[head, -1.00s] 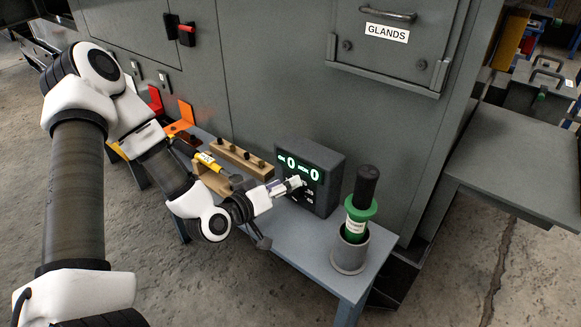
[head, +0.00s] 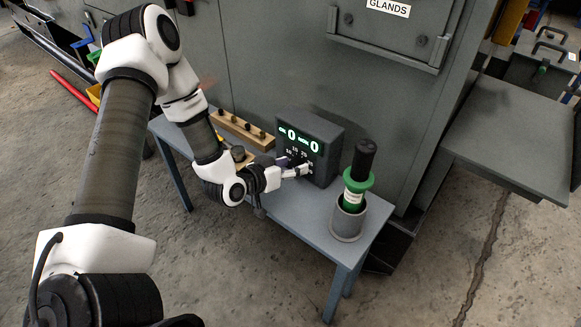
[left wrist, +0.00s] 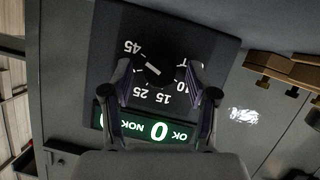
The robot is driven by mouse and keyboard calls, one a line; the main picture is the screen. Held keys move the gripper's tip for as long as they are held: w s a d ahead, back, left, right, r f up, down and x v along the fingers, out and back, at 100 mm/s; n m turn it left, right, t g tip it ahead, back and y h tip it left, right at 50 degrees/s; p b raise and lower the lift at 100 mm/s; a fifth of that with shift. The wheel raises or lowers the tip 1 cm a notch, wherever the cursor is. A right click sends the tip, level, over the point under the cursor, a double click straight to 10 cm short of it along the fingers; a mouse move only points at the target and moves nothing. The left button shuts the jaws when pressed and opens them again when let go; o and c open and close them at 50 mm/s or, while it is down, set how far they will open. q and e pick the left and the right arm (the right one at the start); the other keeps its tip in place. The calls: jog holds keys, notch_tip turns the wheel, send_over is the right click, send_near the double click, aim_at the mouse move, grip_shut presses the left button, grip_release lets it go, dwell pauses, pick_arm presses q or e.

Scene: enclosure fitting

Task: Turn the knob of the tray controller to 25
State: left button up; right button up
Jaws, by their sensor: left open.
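The tray controller (head: 325,135) is a dark grey box on the bench, with two lit green displays that each read 0. In the left wrist view its panel (left wrist: 105,55) appears upside down, with dial numbers including 10, 15, 25 and 45 around a black knob (left wrist: 155,68). The knob carries a short white pointer line; I cannot tell which number it marks. My left gripper (head: 305,170) is at the controller's front. In the left wrist view the gripper (left wrist: 160,75) is open, one finger on each side of the knob; contact is unclear. My right gripper is out of view.
A grey cup (head: 347,220) holding a green and black tool stands right of the controller on the bench (head: 290,225). A wooden block with dark pegs (head: 240,130) lies behind my arm. A grey cabinet (head: 255,60) rises behind the bench.

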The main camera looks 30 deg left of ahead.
pick_arm(q)
grip_shut()
jog(key=n+h, duration=0.1)
jog(key=n, duration=0.1)
jog(key=shift+a+f+n+h+b, duration=0.15)
jog(key=shift+n+h+b, duration=0.15)
jog(key=shift+h+b, duration=0.1)
jog(key=n+b, duration=0.1)
jog(key=n+h, duration=0.1)
jog(key=shift+a+f+n+t+b, duration=0.1)
jog(key=shift+f+n+t+b, duration=0.05)
jog(key=shift+n+t+b, duration=0.2)
jog(key=n+h+b, duration=0.1)
jog(key=n+b, duration=0.1)
jog(key=n+t+h+b, duration=0.1)
jog(key=n, duration=0.1)
jog(key=shift+f+h+b, duration=0.2)
jog(key=shift+h+b, duration=0.1)
jog(key=shift+b, duration=0.05)
jog(key=n+t+b, duration=0.1)
jog(key=n, duration=0.1)
jog(key=n+t+b, duration=0.1)
jog(key=n+b, duration=0.1)
jog(key=shift+n+h, duration=0.35)
jog(key=shift+h, duration=0.05)
